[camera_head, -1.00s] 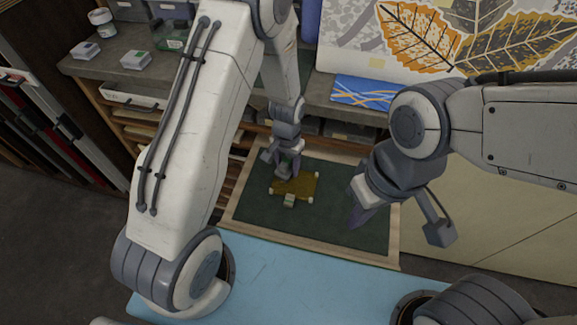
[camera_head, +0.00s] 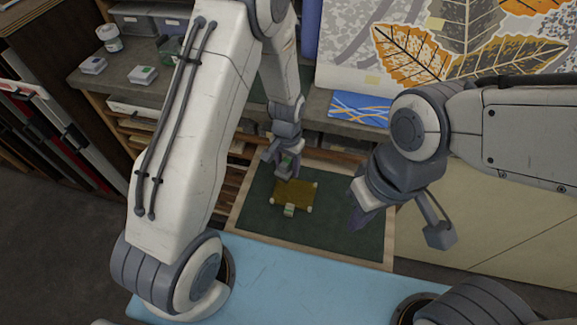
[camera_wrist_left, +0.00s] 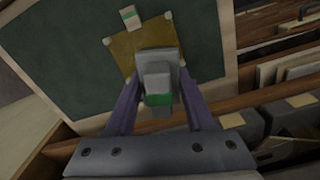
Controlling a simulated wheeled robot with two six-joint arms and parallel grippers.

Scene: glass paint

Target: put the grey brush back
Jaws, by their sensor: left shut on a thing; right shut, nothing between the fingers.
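My left gripper (camera_head: 286,168) is shut on a grey block-like thing with a green band, which looks like the grey brush (camera_wrist_left: 158,70). In the left wrist view the brush sits between the two purple-grey fingers and covers part of an amber pane (camera_head: 294,196). The pane lies on a dark green board (camera_head: 340,218) with a wooden frame. In the head view the gripper is at the pane's far edge; the gap below the brush is hard to judge. My right gripper (camera_head: 357,214) is shut and empty, over the board's right side.
A small pale block with a green band (camera_head: 289,210) lies at the pane's near edge. Behind the board stands a grey shelf counter (camera_head: 160,98) with small boxes, a white jar (camera_head: 109,40) and a blue patterned sheet (camera_head: 360,107). A light blue surface (camera_head: 300,272) is in front.

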